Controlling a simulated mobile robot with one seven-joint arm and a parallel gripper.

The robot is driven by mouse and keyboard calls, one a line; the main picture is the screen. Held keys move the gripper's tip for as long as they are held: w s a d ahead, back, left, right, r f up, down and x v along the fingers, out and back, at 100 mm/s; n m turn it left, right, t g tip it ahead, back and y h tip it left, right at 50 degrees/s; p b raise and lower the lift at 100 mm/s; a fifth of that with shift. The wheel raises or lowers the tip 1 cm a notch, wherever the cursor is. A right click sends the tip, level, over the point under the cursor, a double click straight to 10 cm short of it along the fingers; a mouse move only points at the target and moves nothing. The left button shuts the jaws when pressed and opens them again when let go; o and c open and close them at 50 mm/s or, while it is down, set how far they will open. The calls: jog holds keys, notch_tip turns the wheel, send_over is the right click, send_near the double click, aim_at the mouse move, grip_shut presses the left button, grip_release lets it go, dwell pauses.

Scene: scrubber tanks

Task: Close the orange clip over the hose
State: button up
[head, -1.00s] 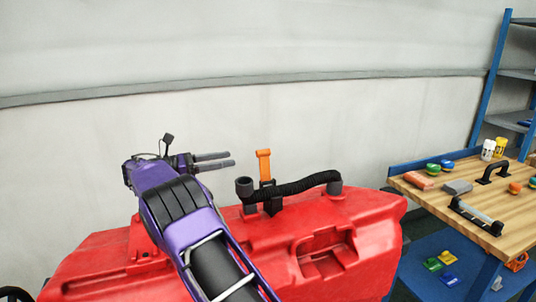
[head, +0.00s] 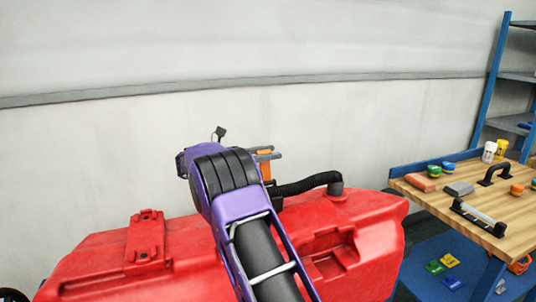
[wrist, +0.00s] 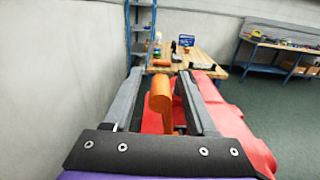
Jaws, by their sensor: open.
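The orange clip (head: 265,166) stands up from the red tank (head: 365,215) beside the black hose (head: 308,184), which my arm partly hides in the head view. In the wrist view the upper part of the clip (wrist: 160,98) stands between the two grey fingers of my gripper (wrist: 160,76), with a gap visible on each side. My gripper (head: 268,153) is open and level with the clip's top in the head view. The clip is upright, not lying over the hose. Its base and the hose's left end are hidden behind my arm.
A pale wall (head: 320,125) rises behind the tank. To the right is a wooden workbench (head: 440,203) with several tools, in front of a blue shelf rack (head: 487,95). Another bench (wrist: 285,50) shows farther off in the wrist view, past open floor.

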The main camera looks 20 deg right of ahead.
jog(key=shift+c, duration=0.2)
grip_shut()
dwell(1.1)
